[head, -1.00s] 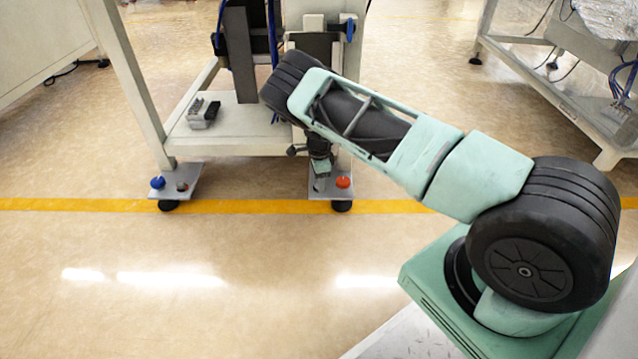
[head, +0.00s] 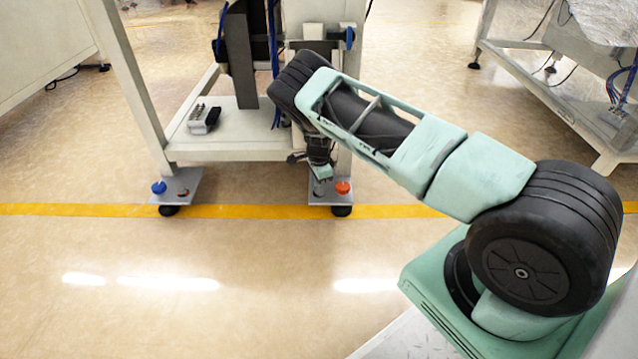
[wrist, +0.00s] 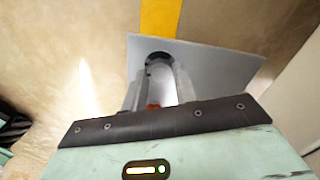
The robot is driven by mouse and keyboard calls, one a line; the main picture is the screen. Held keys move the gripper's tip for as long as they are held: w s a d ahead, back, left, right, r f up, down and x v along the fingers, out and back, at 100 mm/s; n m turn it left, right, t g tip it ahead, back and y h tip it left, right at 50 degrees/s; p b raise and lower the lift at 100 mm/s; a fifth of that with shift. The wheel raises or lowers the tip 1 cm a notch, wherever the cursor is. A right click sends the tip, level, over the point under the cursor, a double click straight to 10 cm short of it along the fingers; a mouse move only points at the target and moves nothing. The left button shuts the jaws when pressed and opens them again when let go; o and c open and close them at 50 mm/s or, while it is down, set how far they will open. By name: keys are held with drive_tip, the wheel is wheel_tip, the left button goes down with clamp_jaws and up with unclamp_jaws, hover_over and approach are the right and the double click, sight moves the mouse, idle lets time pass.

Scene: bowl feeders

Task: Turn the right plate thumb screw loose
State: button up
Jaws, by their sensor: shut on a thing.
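The right plate (head: 330,198) is a pale grey foot plate low on the front right leg of the stand. A small grey thumb screw (head: 319,189) and a red-orange knob (head: 343,187) stand on it. My gripper (head: 320,179) points down at the plate from above and is shut on the grey thumb screw, left of the red-orange knob. In the wrist view, the two grey fingers (wrist: 158,72) reach down to the plate (wrist: 215,62) around a dark round shape. A bit of red shows low between them. The fingers hide most of the screw.
The stand's shelf (head: 240,128) and leg are close behind my gripper. A grey and black part (head: 204,119) lies on the shelf. The floor in front is clear.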

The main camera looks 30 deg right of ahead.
drive_tip(key=n+p, duration=0.1)
drive_tip(key=n, duration=0.2)
drive_tip(key=shift+r+n+p, duration=0.15)
drive_tip(key=shift+n+p, duration=0.15)
drive_tip(key=shift+p, duration=0.1)
drive_tip(key=n+p, duration=0.1)
drive_tip(key=n, duration=0.2)
drive_tip(key=n+p, duration=0.1)
drive_tip(key=n, duration=0.3)
drive_tip(key=shift+n+p, duration=0.35)
drive_tip(key=shift+n, duration=1.55)
drive_tip(key=o, duration=1)
drive_tip(key=shift+c, duration=0.2)
